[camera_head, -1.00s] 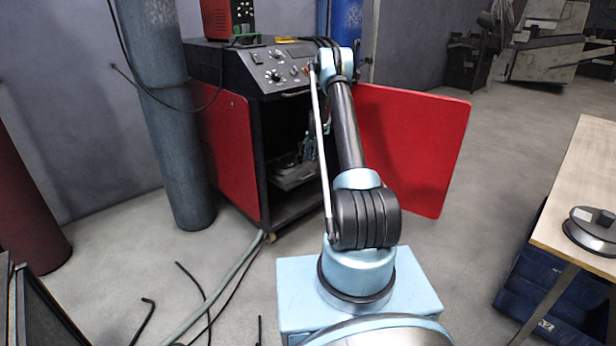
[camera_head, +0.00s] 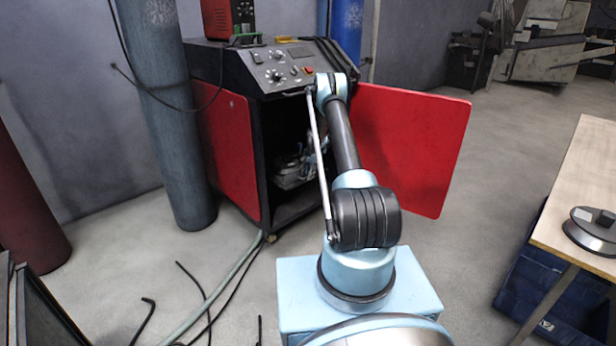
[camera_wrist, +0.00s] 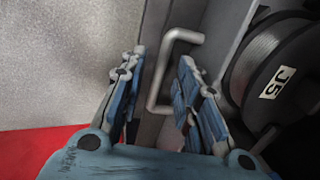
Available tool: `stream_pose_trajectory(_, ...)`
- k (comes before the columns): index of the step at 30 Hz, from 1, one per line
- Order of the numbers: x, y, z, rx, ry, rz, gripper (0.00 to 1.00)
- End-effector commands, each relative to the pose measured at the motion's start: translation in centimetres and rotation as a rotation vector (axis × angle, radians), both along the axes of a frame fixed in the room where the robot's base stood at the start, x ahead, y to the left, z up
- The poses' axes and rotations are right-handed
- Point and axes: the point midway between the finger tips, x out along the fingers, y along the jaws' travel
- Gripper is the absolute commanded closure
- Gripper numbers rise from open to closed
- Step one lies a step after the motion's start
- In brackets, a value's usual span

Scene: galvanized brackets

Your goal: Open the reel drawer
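The reel drawer's handle (camera_wrist: 155,88) is a pale grey C-shaped bar in the wrist view, on a narrow grey front panel (camera_wrist: 190,17). My gripper (camera_wrist: 162,68) is open, with one blue-grey finger on each side of the handle. The fingers stand apart from each other, and I cannot tell whether either touches the bar.
The red door (camera_head: 415,150) hangs open at right, and a red side panel (camera_head: 232,155) is at left. A grey-blue gas cylinder (camera_head: 170,120) stands left of the cabinet. Hoses lie on the floor.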

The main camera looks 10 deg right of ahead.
Motion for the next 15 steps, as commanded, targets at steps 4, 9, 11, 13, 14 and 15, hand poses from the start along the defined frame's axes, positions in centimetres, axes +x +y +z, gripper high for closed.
stream_pose_trajectory(4, 0.0, 0.0, 0.01, 0.0, 0.0, 0.0, 0.7)
stream_pose_trajectory(9, 0.0, -0.01, 0.02, 0.0, 0.0, 0.0, 1.0)
stream_pose_trajectory(11, 0.0, -0.01, 0.03, 0.0, 0.0, 0.0, 1.0)
stream_pose_trajectory(13, 0.01, -0.02, 0.03, 0.0, 0.0, 0.0, 1.0)
stream_pose_trajectory(14, 0.01, -0.02, 0.03, 0.0, 0.0, 0.0, 1.0)
stream_pose_trajectory(15, -0.02, -0.04, 0.03, 0.0, 0.0, 0.0, 1.0)
